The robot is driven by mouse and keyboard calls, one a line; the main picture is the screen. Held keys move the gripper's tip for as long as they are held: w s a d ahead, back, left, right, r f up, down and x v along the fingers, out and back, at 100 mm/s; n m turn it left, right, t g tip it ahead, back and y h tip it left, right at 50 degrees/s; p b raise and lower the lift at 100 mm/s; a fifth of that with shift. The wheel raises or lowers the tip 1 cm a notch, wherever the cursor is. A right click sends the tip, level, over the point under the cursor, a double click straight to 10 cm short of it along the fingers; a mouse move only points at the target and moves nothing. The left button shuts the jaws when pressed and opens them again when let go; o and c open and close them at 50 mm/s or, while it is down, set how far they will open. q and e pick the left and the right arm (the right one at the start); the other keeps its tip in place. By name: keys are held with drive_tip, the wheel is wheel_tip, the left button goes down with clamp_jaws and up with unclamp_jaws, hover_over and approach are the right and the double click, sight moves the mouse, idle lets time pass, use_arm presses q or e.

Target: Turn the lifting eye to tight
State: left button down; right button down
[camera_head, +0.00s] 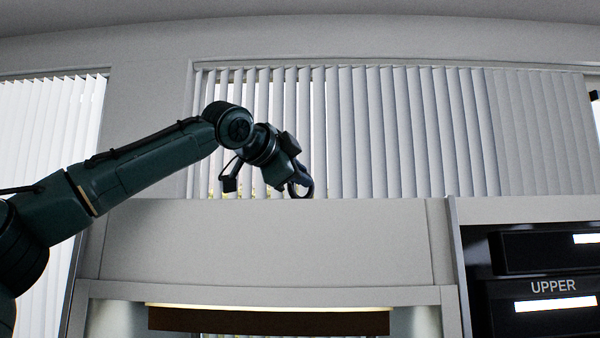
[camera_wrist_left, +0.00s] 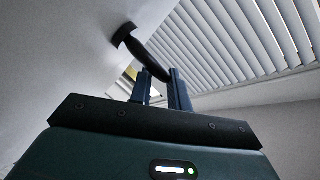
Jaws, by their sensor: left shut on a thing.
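The lifting eye (camera_head: 307,188) is a dark ring standing on top of the pale press frame in the head view. My left gripper (camera_head: 297,181) reaches down to it from the upper left. In the left wrist view the lifting eye (camera_wrist_left: 146,54) shows as a dark, narrow shape with a wider foot against the pale surface. Its far end lies between the two blue-grey fingers of my left gripper (camera_wrist_left: 160,84), which are shut on it. The fingers hide part of the ring in the head view. My right gripper is in neither view.
The pale press frame (camera_head: 260,240) has a broad flat front below the eye. A dark control panel (camera_head: 545,270) marked UPPER is at the right. Window blinds (camera_head: 400,130) stand behind. The space above the frame to the right of the eye looks free.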

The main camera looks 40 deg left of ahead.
use_arm(q)
drive_tip(key=shift+s+a+r, duration=0.1)
drive_tip(key=shift+a+r, duration=0.05)
drive_tip(key=shift+r, duration=0.25)
drive_tip(key=c, duration=1.8)
unclamp_jaws()
drive_tip(key=o, duration=0.3)
drive_tip(key=shift+a+f, duration=0.1)
drive_tip(key=shift+f, duration=0.15)
drive_tip(key=shift+o, duration=0.2)
drive_tip(key=b+v, duration=0.2)
drive_tip(key=v, duration=1.1)
drive_tip(key=shift+a, duration=0.1)
